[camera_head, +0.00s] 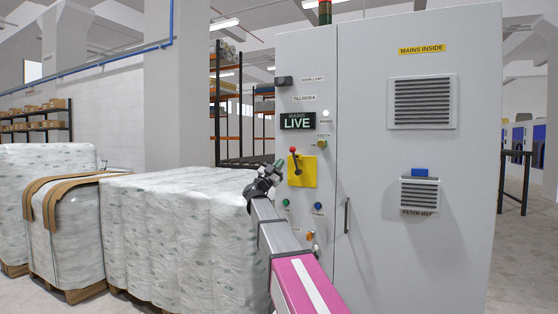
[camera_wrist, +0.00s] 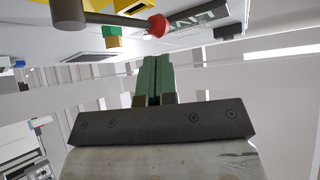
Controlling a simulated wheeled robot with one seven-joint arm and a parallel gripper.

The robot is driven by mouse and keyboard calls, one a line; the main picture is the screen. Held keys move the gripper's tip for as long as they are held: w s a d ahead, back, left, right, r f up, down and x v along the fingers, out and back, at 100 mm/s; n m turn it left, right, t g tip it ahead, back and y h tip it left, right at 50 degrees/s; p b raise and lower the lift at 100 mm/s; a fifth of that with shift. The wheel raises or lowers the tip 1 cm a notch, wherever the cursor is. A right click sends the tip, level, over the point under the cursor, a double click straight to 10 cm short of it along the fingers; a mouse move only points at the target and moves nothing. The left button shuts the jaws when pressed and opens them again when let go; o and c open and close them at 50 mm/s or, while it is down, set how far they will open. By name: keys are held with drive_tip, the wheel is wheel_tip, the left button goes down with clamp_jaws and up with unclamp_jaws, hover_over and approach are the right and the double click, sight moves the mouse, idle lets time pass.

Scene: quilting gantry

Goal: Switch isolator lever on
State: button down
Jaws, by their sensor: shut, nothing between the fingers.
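The isolator lever (camera_head: 296,163) is a dark grey bar with a red knob on a yellow plate (camera_head: 306,177) on the cabinet's left door. It stands nearly upright, knob up and tilted slightly left. In the wrist view the lever (camera_wrist: 110,19) crosses the top, its red knob (camera_wrist: 157,25) beyond the fingertips. My gripper (camera_head: 281,164) is just left of the yellow plate in the head view. In the wrist view my gripper (camera_wrist: 156,60) has its green fingers together, empty, and apart from the lever.
The grey cabinet (camera_head: 410,250) has a door handle (camera_head: 347,215), a green-and-yellow knob (camera_head: 322,146) and several small buttons around the plate. Wrapped bales (camera_head: 170,235) stand close on the left. A vent and filter box (camera_head: 420,192) are on the right door.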

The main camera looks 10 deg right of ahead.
drive_tip(key=v, duration=0.8)
drive_tip(key=shift+s+f, duration=0.2)
drive_tip(key=shift+f, duration=0.1)
